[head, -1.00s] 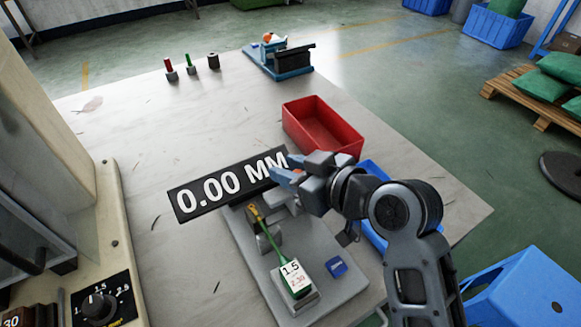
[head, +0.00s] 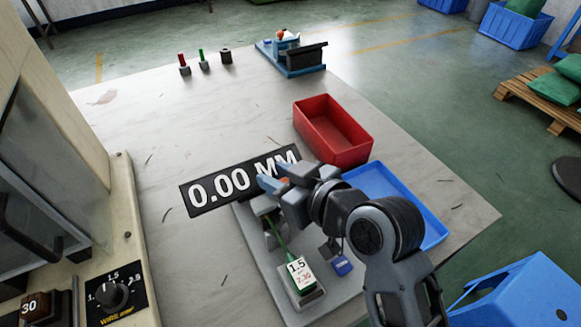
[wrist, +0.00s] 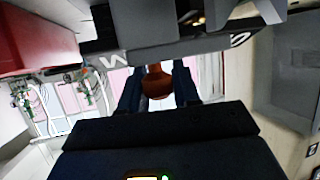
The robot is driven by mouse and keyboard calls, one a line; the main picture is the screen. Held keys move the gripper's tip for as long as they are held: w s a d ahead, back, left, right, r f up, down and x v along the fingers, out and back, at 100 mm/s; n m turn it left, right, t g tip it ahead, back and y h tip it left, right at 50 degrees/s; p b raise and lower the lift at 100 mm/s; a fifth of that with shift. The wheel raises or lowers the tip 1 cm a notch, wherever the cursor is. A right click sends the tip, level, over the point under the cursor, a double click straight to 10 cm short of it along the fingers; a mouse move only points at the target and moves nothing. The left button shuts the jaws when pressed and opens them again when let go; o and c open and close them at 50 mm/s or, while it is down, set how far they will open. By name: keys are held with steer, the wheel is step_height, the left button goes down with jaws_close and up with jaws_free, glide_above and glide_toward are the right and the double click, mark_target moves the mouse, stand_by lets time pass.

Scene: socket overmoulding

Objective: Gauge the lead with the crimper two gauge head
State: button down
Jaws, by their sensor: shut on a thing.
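My gripper (head: 272,184) has blue fingertips and is shut on an orange-brown knob (wrist: 157,82), seen between the fingers in the wrist view. It is above the back end of the grey gauge stand (head: 262,265), just in front of the black display (head: 210,191), which reads 0.00 MM. A grey block (head: 264,205) sits below the fingers. The green lead (head: 279,238) lies along the stand, with a white tag (head: 299,270) marked 1.5 and 2.30 at its front end. The lead's far end is hidden near the block, so I cannot tell whether they touch.
A red bin (head: 333,131) and a blue tray (head: 420,210) stand beyond and right of my arm. A small blue item (head: 342,265) is on the stand's right. A machine with a dial (head: 115,296) is at left. The table's middle back is clear.

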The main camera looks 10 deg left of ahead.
steer(key=shift+s+a, duration=0.2)
steer(key=shift+a, duration=0.05)
steer(key=c, duration=0.9)
jaws_free()
steer(key=v, duration=0.7)
steer(key=shift+s+d+r, duration=0.15)
steer(key=shift+s+d, duration=0.1)
steer(key=shift+d, duration=0.05)
